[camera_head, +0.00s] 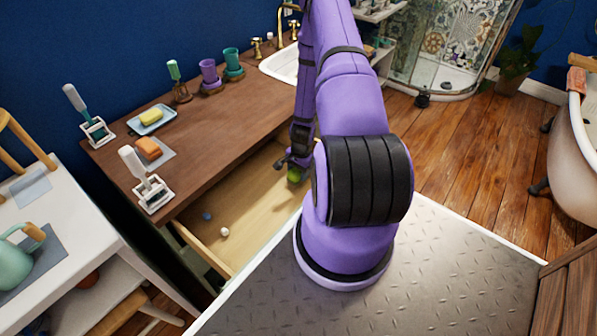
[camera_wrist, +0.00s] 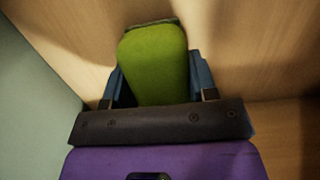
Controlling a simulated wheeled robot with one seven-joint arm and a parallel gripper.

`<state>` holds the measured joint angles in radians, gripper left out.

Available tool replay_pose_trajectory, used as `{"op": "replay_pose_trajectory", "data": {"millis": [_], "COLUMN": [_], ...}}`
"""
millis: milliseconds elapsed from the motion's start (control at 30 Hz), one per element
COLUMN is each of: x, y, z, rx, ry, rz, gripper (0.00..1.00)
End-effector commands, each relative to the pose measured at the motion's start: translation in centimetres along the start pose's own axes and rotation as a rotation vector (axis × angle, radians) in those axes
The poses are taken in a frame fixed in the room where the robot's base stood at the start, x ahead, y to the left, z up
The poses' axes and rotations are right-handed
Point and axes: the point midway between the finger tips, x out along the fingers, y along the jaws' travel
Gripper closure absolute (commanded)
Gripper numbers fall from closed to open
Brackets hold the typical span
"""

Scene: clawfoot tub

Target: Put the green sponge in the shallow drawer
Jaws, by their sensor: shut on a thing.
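The green sponge (camera_wrist: 155,60) is between the fingers of my gripper (camera_wrist: 157,85) in the wrist view, and the gripper is shut on it. In the head view a small part of the sponge (camera_head: 294,174) shows beside my arm, at the gripper (camera_head: 288,163). The shallow drawer (camera_head: 255,205) is pulled out below the brown counter, with a pale wooden floor. The sponge and gripper are over or inside the drawer. Whether the sponge touches the drawer floor I cannot tell. My arm hides the drawer's right part.
Two small balls, one blue (camera_head: 207,216) and one white (camera_head: 224,231), lie in the drawer. The counter (camera_head: 225,120) above holds a yellow sponge (camera_head: 151,116), an orange sponge (camera_head: 148,148), brushes and cups. A white table (camera_head: 60,215) stands at the left.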

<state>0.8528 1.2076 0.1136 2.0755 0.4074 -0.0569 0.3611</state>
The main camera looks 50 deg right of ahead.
Motion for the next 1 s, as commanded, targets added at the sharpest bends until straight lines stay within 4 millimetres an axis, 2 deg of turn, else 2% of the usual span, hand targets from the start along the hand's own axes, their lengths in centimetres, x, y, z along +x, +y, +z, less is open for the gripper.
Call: {"op": "replay_pose_trajectory", "data": {"millis": [1000], "x": [1.04], "y": [-0.01], "z": [-0.14], "rx": [0.0], "ry": [0.0], "rz": [0.0], "gripper": [0.7]}}
